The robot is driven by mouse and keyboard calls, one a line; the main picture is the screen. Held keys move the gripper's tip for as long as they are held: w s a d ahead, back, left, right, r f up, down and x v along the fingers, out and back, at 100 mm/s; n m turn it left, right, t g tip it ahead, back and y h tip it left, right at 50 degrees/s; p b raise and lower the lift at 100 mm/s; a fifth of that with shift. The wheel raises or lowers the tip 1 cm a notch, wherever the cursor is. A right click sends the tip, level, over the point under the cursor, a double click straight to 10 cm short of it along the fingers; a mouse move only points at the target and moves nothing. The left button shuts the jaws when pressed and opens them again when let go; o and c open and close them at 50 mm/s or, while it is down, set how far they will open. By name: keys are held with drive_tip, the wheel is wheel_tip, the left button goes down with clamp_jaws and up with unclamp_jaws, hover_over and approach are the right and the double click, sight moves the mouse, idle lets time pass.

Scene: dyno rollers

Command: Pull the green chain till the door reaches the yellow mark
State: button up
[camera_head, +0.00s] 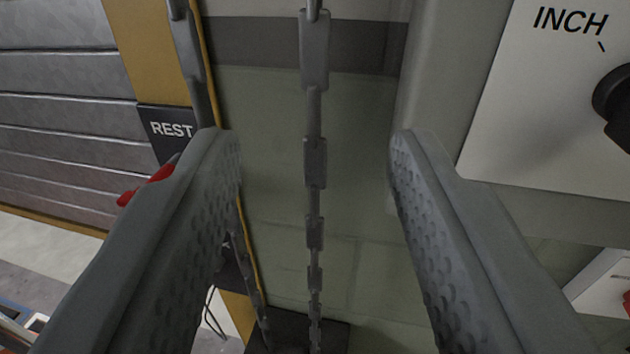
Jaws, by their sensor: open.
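My gripper (315,146) is open, with one finger at left and one at right. A grey metal chain (314,162) hangs between the fingers in the picture, and neither finger touches it. A second grey chain (190,50) hangs to the left, partly hidden behind the left finger. I see no green on either chain. The slatted grey door (60,85) stands at the left; its lower edge has a yellow strip. A yellow-ochre post (148,45) runs beside it. I cannot tell which yellow part is the mark.
A black sign reading REST (170,130) is on the post, with a red part (148,184) near the left finger. A white panel marked INCH (540,110) with a black knob (618,100) is at right. A pale green wall lies behind the chains.

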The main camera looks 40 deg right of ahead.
drive_tip(key=v, duration=0.7)
drive_tip(key=shift+w, duration=0.1)
drive_tip(key=s+a+f+n+t+y, duration=0.1)
drive_tip(key=s+a+y, duration=0.15)
drive_tip(key=a, duration=0.85)
drive_tip(key=s+a+f+n+t+y, duration=0.1)
drive_tip(key=s+a+n, duration=0.15)
drive_tip(key=a, duration=0.75)
drive_tip(key=s+a+f+n+y, duration=0.2)
drive_tip(key=s+a+f+y, duration=0.1)
drive_tip(key=s+a, duration=0.4)
drive_tip(key=s+a+f+n+t+y, duration=0.1)
drive_tip(key=s+a+f+n+y, duration=0.1)
drive_tip(key=s+a+f+y, duration=0.2)
drive_tip(key=s+a+f, duration=0.1)
drive_tip(key=s+a, duration=0.2)
drive_tip(key=a, duration=0.5)
drive_tip(key=shift+s+a+f, duration=0.15)
drive_tip(key=shift+f, duration=0.2)
